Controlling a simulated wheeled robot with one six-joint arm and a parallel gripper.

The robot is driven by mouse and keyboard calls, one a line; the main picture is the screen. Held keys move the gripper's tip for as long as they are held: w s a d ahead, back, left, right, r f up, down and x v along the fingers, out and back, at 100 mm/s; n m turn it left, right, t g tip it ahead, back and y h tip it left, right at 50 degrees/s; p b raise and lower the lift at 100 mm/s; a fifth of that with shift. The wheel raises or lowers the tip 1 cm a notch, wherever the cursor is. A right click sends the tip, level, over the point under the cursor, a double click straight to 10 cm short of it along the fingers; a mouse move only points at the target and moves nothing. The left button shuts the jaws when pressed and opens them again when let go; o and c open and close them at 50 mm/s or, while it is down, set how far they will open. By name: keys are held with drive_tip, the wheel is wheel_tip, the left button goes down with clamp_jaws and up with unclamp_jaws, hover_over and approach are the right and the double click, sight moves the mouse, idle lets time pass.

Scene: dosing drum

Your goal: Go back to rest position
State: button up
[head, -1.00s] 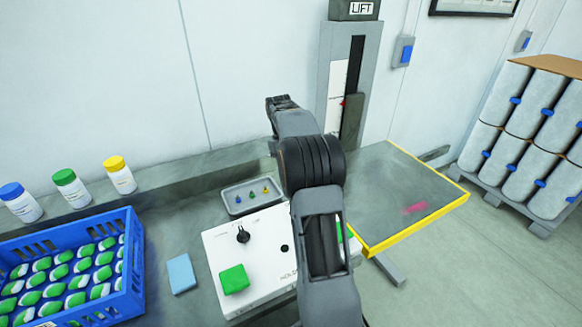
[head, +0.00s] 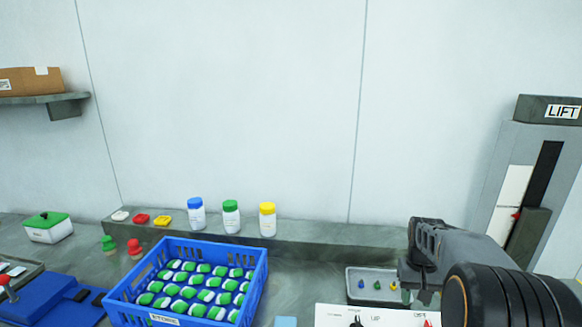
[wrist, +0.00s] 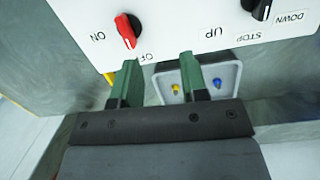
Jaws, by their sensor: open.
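My gripper (wrist: 160,62) is open and empty; its two green fingers stand apart in the wrist view. It hangs over the bench by the white control box (wrist: 185,30), with the grey tray (wrist: 228,82) behind and partly below the fingers. In the head view my gripper (head: 427,232) is at the lower right, above and right of the tray (head: 353,283), left of the lift (head: 520,190). Its fingers are hard to make out there. The box carries a red switch (wrist: 126,30) marked ON and a black switch (wrist: 258,8) marked UP, STOP, DOWN.
A blue crate (head: 258,283) of green-and-white pieces stands on the bench. Blue, green and yellow-capped bottles (head: 231,218) stand on the ledge behind it. A green-lidded box (head: 48,228) is at the left.

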drive_tip(key=s+a+r+n+t, duration=0.1)
drive_tip(key=s+a+r+t, duration=0.1)
drive_tip(key=s+a, duration=0.5)
drive_tip(key=s+a+r+n+t, duration=0.1)
drive_tip(key=s+a+r+t, duration=0.1)
drive_tip(key=s+a, duration=0.5)
drive_tip(key=shift+s+a+r+n+t, duration=0.25)
drive_tip(key=shift+a+t, duration=0.3)
drive_tip(key=shift+t, duration=0.35)
